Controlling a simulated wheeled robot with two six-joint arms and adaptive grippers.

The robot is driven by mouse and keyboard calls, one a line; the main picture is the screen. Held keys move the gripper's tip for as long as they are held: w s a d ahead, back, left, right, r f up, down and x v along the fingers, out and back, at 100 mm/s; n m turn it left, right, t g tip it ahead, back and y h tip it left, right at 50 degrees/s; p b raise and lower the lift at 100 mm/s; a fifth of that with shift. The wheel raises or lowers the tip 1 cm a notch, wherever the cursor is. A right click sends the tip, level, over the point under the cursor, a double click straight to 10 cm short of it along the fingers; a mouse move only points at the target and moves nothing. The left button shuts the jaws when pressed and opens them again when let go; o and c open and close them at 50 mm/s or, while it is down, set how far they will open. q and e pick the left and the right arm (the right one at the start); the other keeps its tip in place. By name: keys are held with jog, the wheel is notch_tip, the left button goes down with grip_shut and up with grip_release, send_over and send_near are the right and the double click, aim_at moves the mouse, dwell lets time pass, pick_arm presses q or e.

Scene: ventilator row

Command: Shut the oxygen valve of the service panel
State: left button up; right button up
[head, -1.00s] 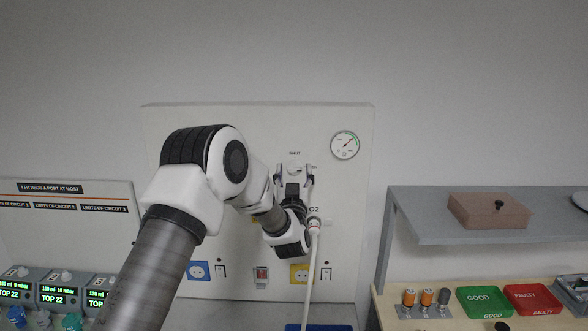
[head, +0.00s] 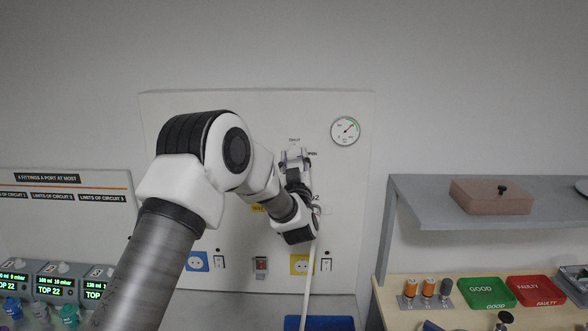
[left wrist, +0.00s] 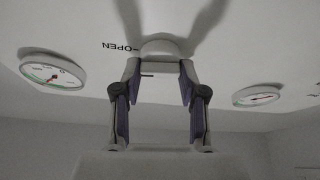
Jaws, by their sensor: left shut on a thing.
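The oxygen valve (head: 294,153) is a small white fitting high on the pale service panel (head: 230,115), with a small label above it and an OPEN mark to its right. My left gripper (head: 295,163) reaches up to it and is shut on it. In the left wrist view the valve's round white hub (left wrist: 160,48) lies just beyond the fingertips, and the gripper (left wrist: 160,70) has one finger on each side. The OPEN mark appears upside down there, left of the hub. The handle's exact angle is hard to tell. My right gripper is not in view.
A pressure gauge (head: 345,131) is right of the valve. A pale hose (head: 309,285) hangs below my left wrist. Sockets and switches line the panel's lower part. A grey shelf (head: 430,215) with a brown box (head: 490,197) stands right, above a bench with green and red trays.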

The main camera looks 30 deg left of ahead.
pick_arm(q)
jog(key=n+g+y+b, duration=0.1)
jog(key=n+b, duration=0.2)
jog(key=n+g+y+b, duration=0.1)
jog(key=n+g+b, duration=0.1)
jog(key=n+b, duration=0.2)
jog(key=shift+d+f+n, duration=0.1)
jog(key=shift+f+n, duration=0.1)
jog(key=shift+n, duration=0.1)
jog(key=n+g+b, duration=0.1)
jog(key=n, duration=0.1)
jog(key=n+g+b, duration=0.1)
jog(key=n, duration=0.1)
jog(key=shift+r+n+y, duration=0.15)
jog(key=shift+n+y, duration=0.15)
jog(key=n, duration=0.1)
jog(key=n+g+b, duration=0.1)
jog(key=n, duration=0.1)
jog(key=shift+r+n+g, duration=0.25)
jog(key=shift+n+g, duration=0.05)
jog(key=shift+n, duration=0.1)
jog(key=shift+r+n+g+h+b, duration=0.15)
jog(key=shift+n+g+h+b, duration=0.3)
jog(key=shift+n, duration=1.15)
jog(key=shift+w+r, duration=0.1)
